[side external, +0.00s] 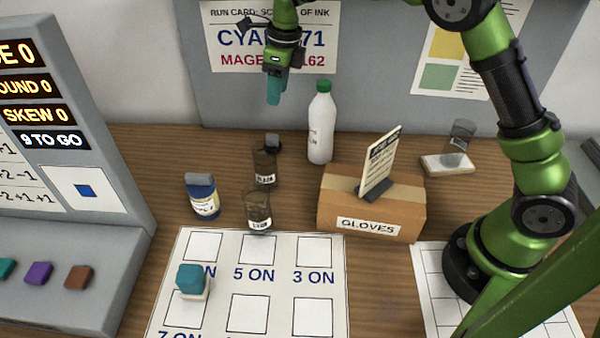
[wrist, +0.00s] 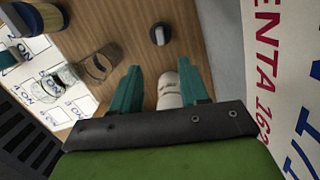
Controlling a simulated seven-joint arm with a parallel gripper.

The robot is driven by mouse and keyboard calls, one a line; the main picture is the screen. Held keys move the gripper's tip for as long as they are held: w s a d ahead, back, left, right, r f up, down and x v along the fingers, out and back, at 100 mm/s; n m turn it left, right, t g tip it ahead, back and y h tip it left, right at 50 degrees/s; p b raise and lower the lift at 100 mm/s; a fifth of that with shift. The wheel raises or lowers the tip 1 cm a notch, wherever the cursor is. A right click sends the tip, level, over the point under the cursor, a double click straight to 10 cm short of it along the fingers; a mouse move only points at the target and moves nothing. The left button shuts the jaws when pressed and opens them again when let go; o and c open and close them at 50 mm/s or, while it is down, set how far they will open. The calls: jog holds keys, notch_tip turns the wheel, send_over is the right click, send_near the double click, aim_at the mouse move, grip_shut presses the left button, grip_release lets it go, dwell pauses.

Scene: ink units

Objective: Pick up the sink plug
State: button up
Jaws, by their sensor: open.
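The likely sink plug is a small dark round piece with a lighter grey grip. It stands on the wooden table in the wrist view (wrist: 159,34), beyond the fingertips. In the side view this dark piece (side external: 273,140) shows just behind the rear brown glass. My gripper (side external: 274,92) has teal fingers, points down and hangs well above the table, near the wall poster. In the wrist view the fingers (wrist: 165,82) are apart, with nothing held between them. The plug's underside is hidden.
A white bottle with a green cap (side external: 320,125) stands right of the plug. A gloves box (side external: 410,212) holds an upright card. A teal block (side external: 190,278) sits on the printed mat (side external: 277,275).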

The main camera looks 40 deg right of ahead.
aim_at(272, 134)
jog(key=f, duration=0.4)
jog(key=w+f, duration=0.1)
jog(key=f, duration=0.4)
jog(key=a+f, duration=0.1)
jog(key=f, duration=0.4)
jog(key=shift+w, duration=0.4)
grip_shut()
